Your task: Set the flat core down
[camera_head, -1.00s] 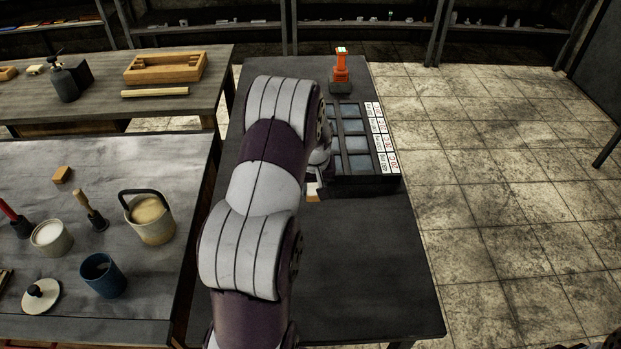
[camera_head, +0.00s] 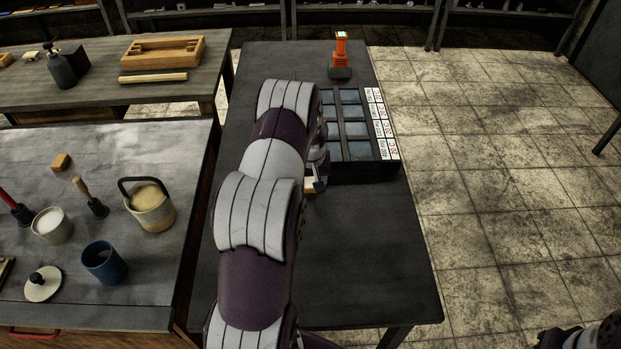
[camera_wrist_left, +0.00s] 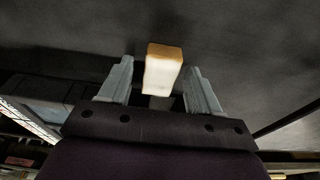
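The flat core is a small block with a tan top and a pale face. In the left wrist view the core (camera_wrist_left: 164,70) is between and just beyond the tips of my left gripper (camera_wrist_left: 160,85). The two fingers stand apart, with a gap showing on each side of the core. In the head view the core (camera_head: 309,187) shows as a small pale patch on the dark table, beside my left gripper (camera_head: 320,184) and mostly hidden by my left arm. At the lower right corner a dark part of my right arm shows; its fingers cannot be made out.
A dark compartment tray (camera_head: 360,173) with labels along its right side stands just beyond the core. An orange device (camera_head: 341,52) stands at the dark table's (camera_head: 370,250) far end. The near right of this table is bare. Cups and tools stand on the left bench (camera_head: 150,290).

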